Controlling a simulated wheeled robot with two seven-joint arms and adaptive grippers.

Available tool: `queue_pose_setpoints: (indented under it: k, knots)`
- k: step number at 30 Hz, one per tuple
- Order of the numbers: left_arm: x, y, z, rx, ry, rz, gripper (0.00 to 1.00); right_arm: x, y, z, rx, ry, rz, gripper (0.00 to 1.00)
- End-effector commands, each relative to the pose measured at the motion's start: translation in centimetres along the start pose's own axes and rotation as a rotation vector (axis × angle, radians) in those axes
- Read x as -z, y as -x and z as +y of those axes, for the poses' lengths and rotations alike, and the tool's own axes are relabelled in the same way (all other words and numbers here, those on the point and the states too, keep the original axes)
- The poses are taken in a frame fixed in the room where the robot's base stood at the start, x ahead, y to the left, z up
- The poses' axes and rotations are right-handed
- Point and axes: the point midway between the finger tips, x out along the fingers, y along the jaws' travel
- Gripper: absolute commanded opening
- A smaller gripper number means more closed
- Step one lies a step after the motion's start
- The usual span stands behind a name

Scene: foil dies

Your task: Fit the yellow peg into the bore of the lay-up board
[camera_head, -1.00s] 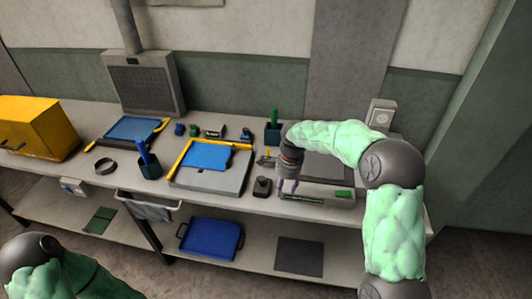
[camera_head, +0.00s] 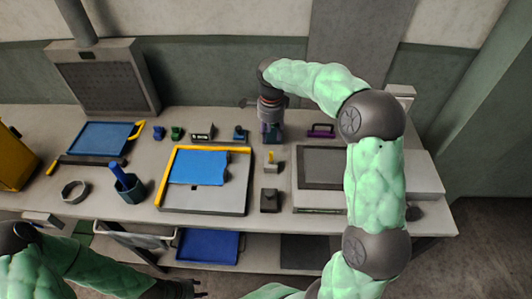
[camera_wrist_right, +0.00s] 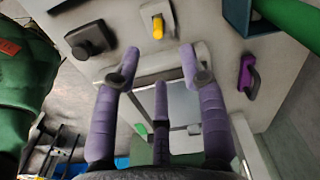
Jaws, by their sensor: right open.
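The yellow peg (camera_head: 271,157) stands upright in a small grey block in the middle of the bench; it also shows in the right wrist view (camera_wrist_right: 157,27). The pale board with yellow edging (camera_head: 203,203), which looks like the lay-up board, lies left of the peg with a blue sheet on it. I cannot make out its bore. My right gripper (camera_head: 271,133) is behind the peg, above the bench. Its purple fingers (camera_wrist_right: 158,75) are spread and empty, apart from the peg. My left gripper (camera_head: 193,289) is low at the bottom edge, mostly cut off; its jaws are unclear.
A black knobbed block (camera_head: 269,201) sits in front of the peg. A grey framed panel (camera_head: 322,167) lies right, with a purple handle (camera_head: 321,131) behind it. A teal cup (camera_head: 130,190) stands left. A teal box (camera_wrist_right: 237,14) with a green rod is close to my right gripper.

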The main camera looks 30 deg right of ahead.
Motion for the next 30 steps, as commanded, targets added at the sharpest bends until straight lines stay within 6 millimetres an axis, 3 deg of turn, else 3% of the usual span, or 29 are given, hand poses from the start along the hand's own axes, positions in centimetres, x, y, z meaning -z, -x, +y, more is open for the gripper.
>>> queue_pose_setpoints:
  k: [9,17,25,30]
  knots:
    - [0.1,-1.1,-0.4,0.0,0.0,0.0,0.4,0.0,-4.6,0.1,-0.004,0.0,0.0,0.43]
    - [0.1,-1.6,-0.6,0.0,0.0,0.001,0.4,0.0,-6.3,0.2,-0.004,0.001,0.0,0.43]
    - [0.1,-2.8,-1.0,0.0,0.0,0.001,0.4,0.1,-10.1,0.4,-0.005,0.001,0.001,0.43]
    - [0.1,-2.8,-1.0,0.0,0.0,0.001,0.4,0.1,-10.5,0.3,-0.002,0.0,0.0,0.43]
